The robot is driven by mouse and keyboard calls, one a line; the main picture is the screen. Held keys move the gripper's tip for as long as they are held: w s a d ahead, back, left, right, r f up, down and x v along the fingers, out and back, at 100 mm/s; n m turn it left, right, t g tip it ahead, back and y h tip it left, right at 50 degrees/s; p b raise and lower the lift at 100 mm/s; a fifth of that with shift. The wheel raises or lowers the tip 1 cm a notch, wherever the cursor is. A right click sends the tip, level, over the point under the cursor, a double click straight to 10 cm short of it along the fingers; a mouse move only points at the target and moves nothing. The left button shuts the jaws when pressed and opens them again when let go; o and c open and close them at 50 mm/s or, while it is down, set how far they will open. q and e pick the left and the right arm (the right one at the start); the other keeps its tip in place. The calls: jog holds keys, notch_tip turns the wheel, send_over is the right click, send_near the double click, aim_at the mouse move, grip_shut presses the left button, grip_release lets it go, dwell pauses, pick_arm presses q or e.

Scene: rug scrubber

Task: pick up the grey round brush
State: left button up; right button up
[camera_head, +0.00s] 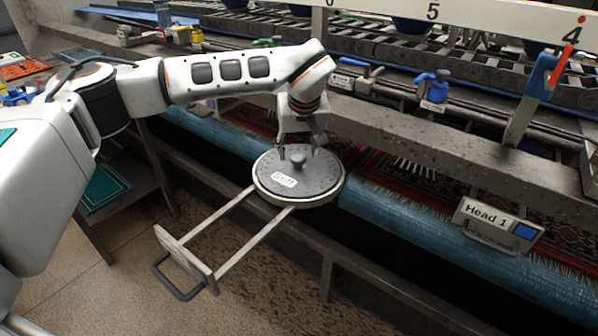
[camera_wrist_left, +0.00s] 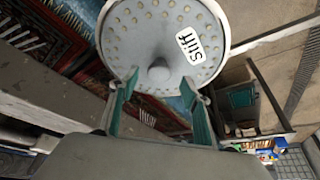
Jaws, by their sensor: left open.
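The grey round brush (camera_head: 318,181) is a flat disc with a knob (camera_head: 298,160) on top and a white "Stiff" label. It lies in a round holder at the end of a pulled-out two-rail drawer (camera_head: 232,217). My left gripper (camera_head: 297,150) is right above the disc, pointing down, with its fingers on either side of the knob. In the left wrist view the knob (camera_wrist_left: 159,70) shows ahead of the open green-padded fingers (camera_wrist_left: 160,105), with nothing between them. Whether a finger touches the knob cannot be told. My right gripper is not in view.
A machine frame (camera_head: 430,135) with blue rollers (camera_head: 395,215) and patterned rugs runs behind and right of the brush. A "Head 1" sign (camera_head: 485,217) hangs on the right. The drawer front (camera_head: 187,258) has a dark handle. Speckled floor lies below.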

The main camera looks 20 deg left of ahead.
aim_at(299, 156)
pick_arm(q)
jog(key=x, duration=0.4)
jog(key=shift+w+f, duration=0.1)
grip_shut()
jog(key=shift+w, duration=0.1)
jog(key=shift+r, duration=0.25)
